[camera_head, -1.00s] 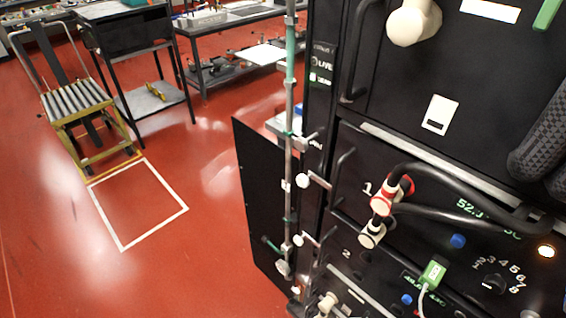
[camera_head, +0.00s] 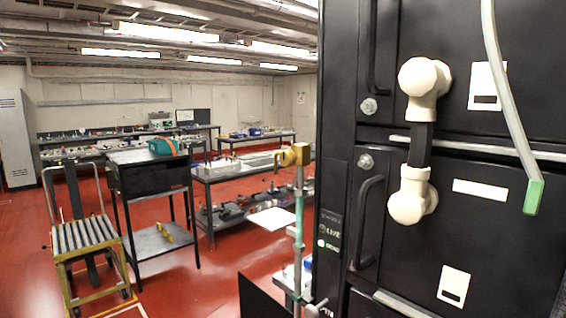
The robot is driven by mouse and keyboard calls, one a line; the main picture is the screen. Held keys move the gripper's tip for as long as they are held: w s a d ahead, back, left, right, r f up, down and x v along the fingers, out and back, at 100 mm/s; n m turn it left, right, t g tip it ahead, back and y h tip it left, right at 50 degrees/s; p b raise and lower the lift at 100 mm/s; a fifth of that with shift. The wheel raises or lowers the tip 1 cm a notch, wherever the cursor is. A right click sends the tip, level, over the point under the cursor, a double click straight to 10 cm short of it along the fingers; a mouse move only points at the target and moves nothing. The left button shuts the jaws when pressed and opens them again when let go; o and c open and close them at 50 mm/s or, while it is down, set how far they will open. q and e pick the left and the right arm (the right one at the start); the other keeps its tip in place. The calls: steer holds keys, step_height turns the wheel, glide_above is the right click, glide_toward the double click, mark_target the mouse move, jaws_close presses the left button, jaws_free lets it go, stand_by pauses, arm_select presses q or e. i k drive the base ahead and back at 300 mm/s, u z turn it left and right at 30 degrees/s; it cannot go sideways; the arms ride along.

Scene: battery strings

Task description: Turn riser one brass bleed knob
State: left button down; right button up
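A brass-coloured fitting (camera_head: 290,156) sits at the top of a thin vertical riser pipe (camera_head: 298,225), at the left edge of the black battery rack. The fitting has a rounded part pointing left, and the pipe has a green band. I cannot tell whether the fitting is the bleed knob of riser one, as no riser number is readable.
A roller cart (camera_head: 88,225), black stand (camera_head: 150,185) and benches stand at left. Red floor lies between.

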mark_target(288, 158)
steer(key=z, duration=2.55)
steer(key=k, duration=0.4)
steer(key=u, duration=1)
